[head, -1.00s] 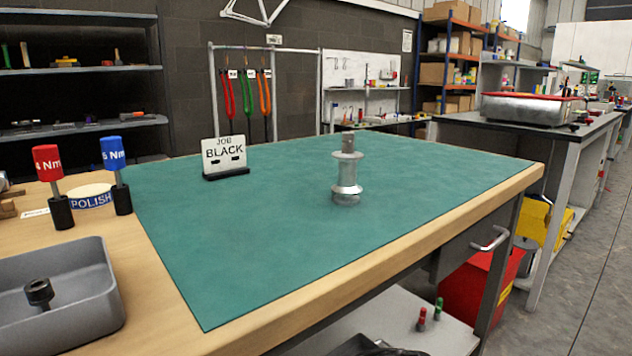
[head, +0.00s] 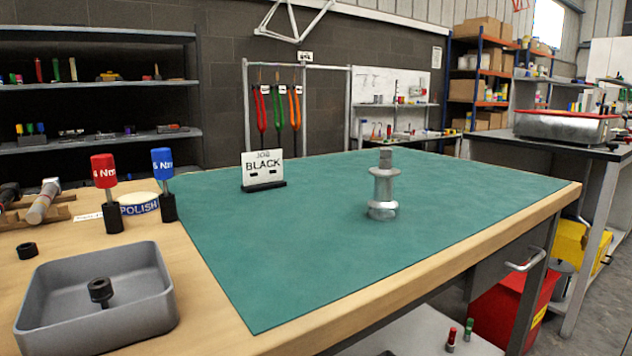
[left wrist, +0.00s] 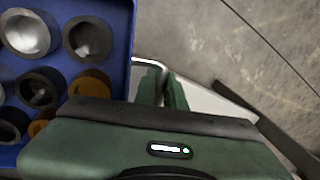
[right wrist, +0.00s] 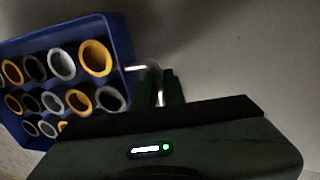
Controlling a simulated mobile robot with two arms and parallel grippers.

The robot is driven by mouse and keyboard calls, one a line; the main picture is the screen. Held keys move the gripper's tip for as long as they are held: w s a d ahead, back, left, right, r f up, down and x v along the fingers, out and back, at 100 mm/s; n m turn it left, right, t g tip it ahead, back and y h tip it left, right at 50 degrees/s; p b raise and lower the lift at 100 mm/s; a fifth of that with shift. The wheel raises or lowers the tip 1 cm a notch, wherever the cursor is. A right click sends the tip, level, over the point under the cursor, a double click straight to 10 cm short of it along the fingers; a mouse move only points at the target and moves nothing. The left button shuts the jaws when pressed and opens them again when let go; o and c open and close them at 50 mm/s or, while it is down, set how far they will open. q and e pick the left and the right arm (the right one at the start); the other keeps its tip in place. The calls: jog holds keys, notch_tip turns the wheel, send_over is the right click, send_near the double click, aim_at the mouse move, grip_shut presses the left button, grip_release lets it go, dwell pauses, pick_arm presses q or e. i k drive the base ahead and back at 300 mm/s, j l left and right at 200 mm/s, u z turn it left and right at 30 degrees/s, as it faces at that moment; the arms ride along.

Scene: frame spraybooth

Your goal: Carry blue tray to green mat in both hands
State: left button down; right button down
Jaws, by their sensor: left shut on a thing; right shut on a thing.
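The blue tray (left wrist: 123,85) shows at the left of the left wrist view, with grey, black and orange round-mouthed pieces in it. The tray also shows in the right wrist view (right wrist: 125,50). My left gripper (left wrist: 163,80) is shut on the pale metal handle (left wrist: 147,61) at the tray's side. My right gripper (right wrist: 163,85) is shut on a handle (right wrist: 148,68) at the tray's other side. The green mat (head: 300,240) lies on the wooden bench in the head view. Neither gripper nor the tray is in the head view.
On the mat stand a silver metal part (head: 383,190) and a sign reading JOB BLACK (head: 263,168). A grey bin (head: 60,320), red (head: 104,170) and blue (head: 163,172) drivers and a POLISH tin (head: 139,205) sit left of it. The mat's front is clear.

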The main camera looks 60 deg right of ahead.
aim_at(457, 180)
jog(key=k+l+u, duration=0.15)
jog(key=k+u, duration=0.15)
jog(key=u, duration=0.2)
jog(key=k+u, duration=0.3)
jog(key=u, duration=0.15)
jog(key=k+l+u, duration=0.1)
jog(key=k+u, duration=0.25)
jog(key=k, duration=0.15)
jog(key=k+u, duration=0.35)
jog(key=k, duration=0.15)
jog(key=k+z, duration=0.25)
jog(key=k, duration=0.65)
jog(key=k+l+z, duration=0.25)
jog(key=k, duration=0.6)
jog(key=z, duration=1.8)
jog(key=k, duration=0.05)
